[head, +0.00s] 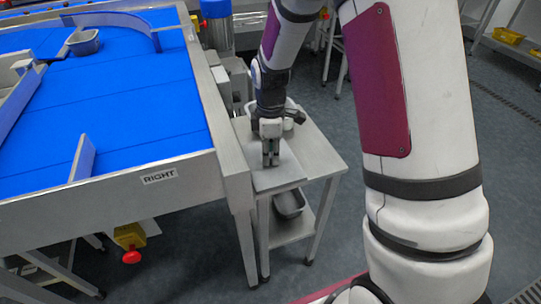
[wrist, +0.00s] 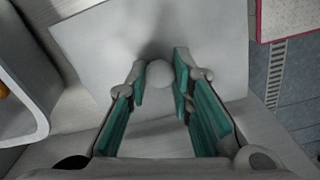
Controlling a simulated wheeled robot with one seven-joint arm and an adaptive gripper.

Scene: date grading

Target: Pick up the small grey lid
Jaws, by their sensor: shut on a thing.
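The small grey lid (wrist: 95,55) is a flat square plate with a pale round knob (wrist: 158,76) in its middle. In the head view the lid (head: 281,179) is at the near part of the small side table, below my gripper (head: 270,160). My gripper (wrist: 160,72) points down, with its green-padded fingers on either side of the knob, shut on it. In the wrist view the lid lies flat or nearly so; I cannot tell whether it touches the tabletop. The fingers hide part of the lid.
The side table (head: 318,150) stands right of a blue conveyor (head: 120,95) with a metal frame. A grey container (wrist: 22,75) is beside the lid. A grey tray (head: 289,204) is on the lower shelf, and a small grey tub (head: 84,42) is on the belt.

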